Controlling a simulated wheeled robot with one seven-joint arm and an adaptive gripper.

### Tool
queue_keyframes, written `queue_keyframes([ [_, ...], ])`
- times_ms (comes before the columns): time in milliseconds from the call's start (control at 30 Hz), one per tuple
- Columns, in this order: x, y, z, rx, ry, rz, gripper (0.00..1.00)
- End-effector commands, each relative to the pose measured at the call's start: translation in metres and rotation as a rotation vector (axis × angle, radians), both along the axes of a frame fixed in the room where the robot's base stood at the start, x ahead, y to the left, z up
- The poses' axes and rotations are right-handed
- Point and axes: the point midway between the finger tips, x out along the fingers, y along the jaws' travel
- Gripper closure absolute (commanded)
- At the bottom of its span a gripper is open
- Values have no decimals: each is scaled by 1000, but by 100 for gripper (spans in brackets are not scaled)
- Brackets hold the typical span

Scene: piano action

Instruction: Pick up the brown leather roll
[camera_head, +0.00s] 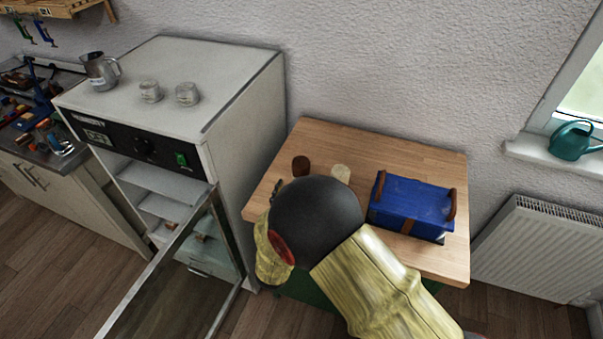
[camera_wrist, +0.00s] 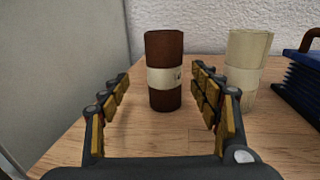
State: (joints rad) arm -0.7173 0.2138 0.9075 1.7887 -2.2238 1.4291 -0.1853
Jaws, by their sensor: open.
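The brown leather roll (camera_wrist: 164,92) stands upright on the wooden table, with a pale band around its middle. In the wrist view it is centred between the two open fingers of my gripper (camera_wrist: 163,105), a little beyond their tips and apart from them. In the head view the top of the roll (camera_head: 301,166) shows just above my arm's dark joint. My gripper is mostly hidden behind my arm there.
A cream roll (camera_wrist: 246,68) stands upright just right of the brown one. A blue case (camera_head: 413,203) with brown straps sits further right on the wooden table (camera_head: 370,143). A humidity cabinet (camera_head: 240,105) with its glass door open stands at the left.

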Motion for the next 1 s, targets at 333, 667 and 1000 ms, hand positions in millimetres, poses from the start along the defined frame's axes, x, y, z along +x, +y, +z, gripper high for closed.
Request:
queue_keyframes([
  [333,32,-12,0,3,-2,-7,37],
  [667,64,-19,2,2,0,-4,37],
  [1000,64,-18,2,2,0,-4,48],
])
